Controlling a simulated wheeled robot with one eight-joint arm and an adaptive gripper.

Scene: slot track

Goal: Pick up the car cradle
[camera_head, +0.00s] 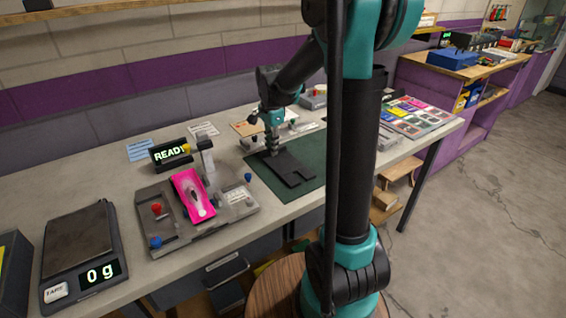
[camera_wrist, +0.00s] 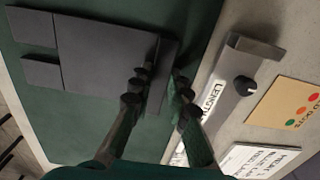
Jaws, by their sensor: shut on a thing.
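The car cradle is a dark grey flat piece (camera_head: 288,172) with a notched end, over the green mat (camera_head: 315,150). It also shows in the wrist view (camera_wrist: 100,62), with its notched end at the upper left. My gripper (camera_head: 272,152) is at its back end, pointing down. In the wrist view my gripper's fingers (camera_wrist: 165,92) stand on either side of the cradle's raised end edge and are shut on it. The cradle looks level and at or very near the mat; I cannot tell whether a gap is under it.
A pink car (camera_head: 192,194) sits on a grey fixture (camera_head: 235,203) left of the mat. A scale (camera_head: 78,250) reads 0 g at the far left. A grey length gauge (camera_wrist: 235,85) lies beside the mat. Colourful cards (camera_head: 412,115) lie at the right end.

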